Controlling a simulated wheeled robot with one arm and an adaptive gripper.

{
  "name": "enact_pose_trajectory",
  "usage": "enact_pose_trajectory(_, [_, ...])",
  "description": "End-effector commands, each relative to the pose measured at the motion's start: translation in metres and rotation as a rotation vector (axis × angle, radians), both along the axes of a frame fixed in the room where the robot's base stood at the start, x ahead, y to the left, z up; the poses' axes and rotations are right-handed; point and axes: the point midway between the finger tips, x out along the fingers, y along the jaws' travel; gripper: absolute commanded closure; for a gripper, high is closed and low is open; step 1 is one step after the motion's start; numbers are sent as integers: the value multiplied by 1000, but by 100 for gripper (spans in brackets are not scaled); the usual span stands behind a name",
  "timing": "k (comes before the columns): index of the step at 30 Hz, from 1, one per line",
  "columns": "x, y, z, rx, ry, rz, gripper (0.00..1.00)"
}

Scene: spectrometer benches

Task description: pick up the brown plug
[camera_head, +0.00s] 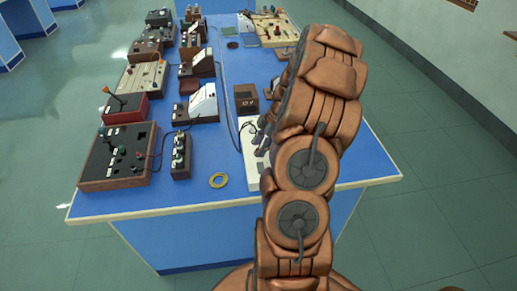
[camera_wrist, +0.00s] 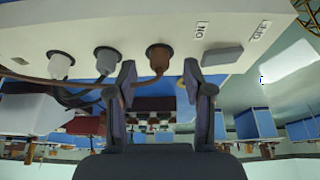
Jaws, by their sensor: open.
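The brown plug (camera_wrist: 158,56) sits in the white socket panel (camera_wrist: 225,25) in the wrist view, with a brown cord running off to the left. My gripper (camera_wrist: 159,75) is open, with its two dark fingers on either side of the plug in the picture and a visible gap to each finger. I cannot tell how far the fingertips reach along the plug. A grey plug (camera_wrist: 106,60) and a paler plug (camera_wrist: 60,64) are in the panel left of it. In the head view my arm hides the plug and most of the gripper; part of the white panel (camera_head: 252,179) shows.
A grey rocker switch (camera_wrist: 222,56) is right of the brown plug, beside printed labels. Cords lie near the panel. The bench's front right is clear.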

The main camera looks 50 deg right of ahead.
Motion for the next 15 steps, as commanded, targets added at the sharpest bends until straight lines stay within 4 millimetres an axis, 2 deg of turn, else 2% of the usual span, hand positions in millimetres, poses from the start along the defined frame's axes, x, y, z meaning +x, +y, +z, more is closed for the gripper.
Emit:
enact_pose_trajectory(4, [2,4,-10,3,2,-1,49])
enact_pose_trajectory(10, [3,4,-11,2,0,-1,49])
enact_pose_trajectory(15, [2,4,-11,2,0,-1,65])
